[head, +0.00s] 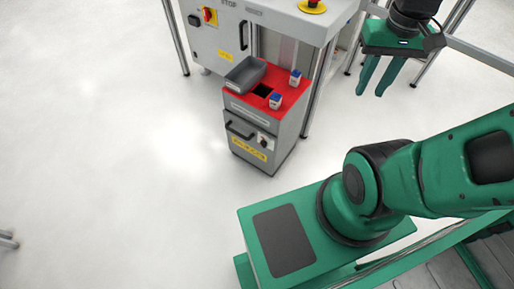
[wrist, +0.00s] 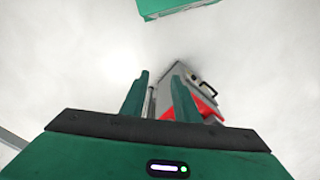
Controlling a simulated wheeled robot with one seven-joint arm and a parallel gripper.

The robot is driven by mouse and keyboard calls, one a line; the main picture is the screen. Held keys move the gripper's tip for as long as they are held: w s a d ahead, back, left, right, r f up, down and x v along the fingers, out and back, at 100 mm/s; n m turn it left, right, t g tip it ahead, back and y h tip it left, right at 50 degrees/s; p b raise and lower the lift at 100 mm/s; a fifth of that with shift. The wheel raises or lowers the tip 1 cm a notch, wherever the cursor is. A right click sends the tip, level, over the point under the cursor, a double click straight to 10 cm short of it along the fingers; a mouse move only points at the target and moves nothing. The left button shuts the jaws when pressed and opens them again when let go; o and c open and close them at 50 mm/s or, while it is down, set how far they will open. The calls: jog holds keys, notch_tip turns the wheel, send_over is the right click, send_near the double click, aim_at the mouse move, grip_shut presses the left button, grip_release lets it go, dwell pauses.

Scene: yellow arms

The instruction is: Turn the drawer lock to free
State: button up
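A grey drawer cabinet (head: 283,140) with a red top stands on the floor in the head view. Its front has a dark bar handle (head: 240,130), a small lock knob (head: 262,142) on a pale plate to the right of the handle, and a yellow label below. The lock's setting is too small to tell. My gripper (head: 372,92) hangs in the air at the upper right, well apart from the cabinet. Its two green fingers are spread with nothing between them. In the wrist view the fingers (wrist: 160,95) point toward grey and red furniture, partly hidden behind the right finger.
On the red top (head: 290,92) are a grey tray (head: 246,75) and two small blue-and-white boxes (head: 275,101). A larger grey machine cabinet (head: 228,40) with a red-and-yellow switch stands behind. The floor in front and to the left is clear.

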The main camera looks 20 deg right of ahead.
jog(key=w+a+f+n, duration=0.1)
jog(key=w+a+n, duration=0.2)
jog(key=w, duration=0.5)
jog(key=n+g+h, duration=0.3)
jog(key=n, duration=0.8)
send_over(264, 144)
jog(key=s, duration=0.4)
notch_tip(264, 144, down, 17)
jog(key=a+f+n+t+h, duration=0.2)
jog(key=a+f+n+h, duration=0.35)
jog(key=f, duration=0.75)
jog(key=a+f+n+t+h, duration=0.2)
jog(key=a+f+n+t, duration=0.1)
jog(key=f+n, duration=0.75)
jog(key=a+f+n+t+h, duration=0.2)
jog(key=a+f+n+h, duration=0.3)
jog(key=f, duration=0.9)
jog(key=w+d+f+n+y, duration=0.1)
jog(key=w+d+f, duration=0.2)
jog(key=d, duration=0.7)
jog(key=shift+d+y, duration=0.35)
jog(key=shift+d, duration=0.05)
jog(key=shift+w, duration=0.1)
